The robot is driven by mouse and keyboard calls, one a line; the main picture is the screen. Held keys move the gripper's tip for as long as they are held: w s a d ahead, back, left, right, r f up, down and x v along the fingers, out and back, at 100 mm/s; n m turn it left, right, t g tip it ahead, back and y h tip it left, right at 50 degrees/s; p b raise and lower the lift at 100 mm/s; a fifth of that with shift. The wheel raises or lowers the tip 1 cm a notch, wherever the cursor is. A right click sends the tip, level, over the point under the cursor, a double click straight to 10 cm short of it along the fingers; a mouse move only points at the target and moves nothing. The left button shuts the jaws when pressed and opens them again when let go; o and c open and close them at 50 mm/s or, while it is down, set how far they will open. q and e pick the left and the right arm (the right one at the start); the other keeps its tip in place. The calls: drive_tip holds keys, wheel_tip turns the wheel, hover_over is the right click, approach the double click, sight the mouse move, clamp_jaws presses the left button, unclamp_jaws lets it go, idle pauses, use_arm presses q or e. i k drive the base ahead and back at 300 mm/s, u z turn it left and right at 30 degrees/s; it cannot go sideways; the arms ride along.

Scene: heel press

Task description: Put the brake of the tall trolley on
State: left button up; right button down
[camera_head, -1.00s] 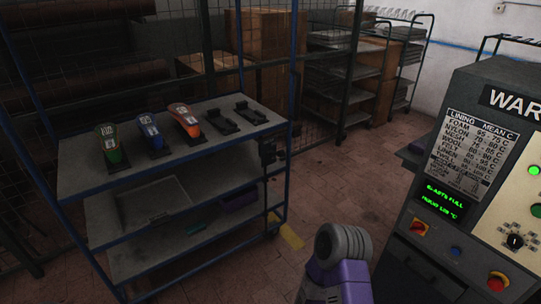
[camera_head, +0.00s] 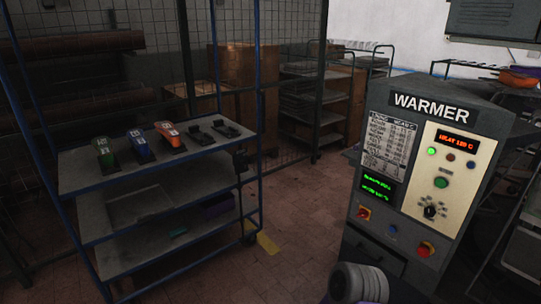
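The tall trolley (camera_head: 262,130) has blue posts and several grey shelves, and stands at the left. A castor (camera_head: 250,239) shows at the foot of its front right post. The brake is too small and dark to make out, so I cannot tell its state. A green (camera_head: 106,155), a blue (camera_head: 140,149) and an orange (camera_head: 170,135) shoe-shaped piece stand on the top shelf, left of two black empty holders (camera_head: 227,128). Neither gripper is in view; a rounded grey link of my arm shows at the bottom.
The grey warmer (camera_head: 432,108) with lit displays stands at the right. A yellow floor mark (camera_head: 267,243) lies beside the trolley's castor. The tiled floor (camera_head: 300,215) between trolley and warmer is clear. A rack (camera_head: 305,100) and cardboard boxes stand behind mesh.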

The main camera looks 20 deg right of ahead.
sight(250, 161)
drive_tip(key=z, duration=0.65)
drive_tip(key=i, duration=3.2)
drive_tip(key=u, duration=1.1)
